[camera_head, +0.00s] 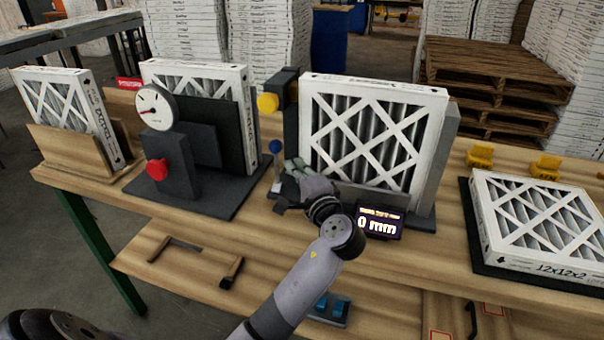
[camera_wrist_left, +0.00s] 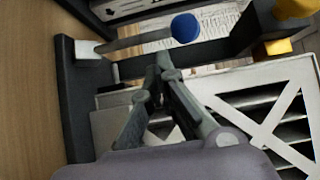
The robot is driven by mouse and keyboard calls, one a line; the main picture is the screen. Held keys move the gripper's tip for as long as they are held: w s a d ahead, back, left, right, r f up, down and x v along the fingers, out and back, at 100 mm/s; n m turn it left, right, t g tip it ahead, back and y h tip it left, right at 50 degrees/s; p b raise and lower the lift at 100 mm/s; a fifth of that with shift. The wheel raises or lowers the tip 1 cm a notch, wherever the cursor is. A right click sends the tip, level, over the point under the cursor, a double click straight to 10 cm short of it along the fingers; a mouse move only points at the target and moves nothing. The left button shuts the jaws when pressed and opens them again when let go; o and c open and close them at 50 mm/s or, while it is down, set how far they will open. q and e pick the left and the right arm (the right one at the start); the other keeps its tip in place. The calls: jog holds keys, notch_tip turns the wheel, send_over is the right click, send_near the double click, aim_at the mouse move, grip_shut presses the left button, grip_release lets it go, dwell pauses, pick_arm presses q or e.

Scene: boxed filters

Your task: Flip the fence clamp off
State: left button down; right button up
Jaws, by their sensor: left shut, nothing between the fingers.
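The fence clamp shows as a lever with a blue ball knob (camera_head: 276,147) left of the fixture that holds an upright white-framed filter (camera_head: 372,135). In the left wrist view the blue knob (camera_wrist_left: 185,28) ends a grey lever that runs from a small white block (camera_wrist_left: 88,50). My left gripper (camera_head: 293,167) is shut and empty, in front of the fixture and just right of the lever. In the left wrist view its fingertips (camera_wrist_left: 165,66) lie below the knob, seemingly apart from it. My right gripper is not in view.
A display reading "0 mm" (camera_head: 380,222) stands in front. A gauge stand with a red knob (camera_head: 156,169) is at left. Another filter (camera_head: 540,220) lies flat at right.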

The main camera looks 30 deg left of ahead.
aim_at(277, 166)
pick_arm(q)
jog(key=x, duration=0.4)
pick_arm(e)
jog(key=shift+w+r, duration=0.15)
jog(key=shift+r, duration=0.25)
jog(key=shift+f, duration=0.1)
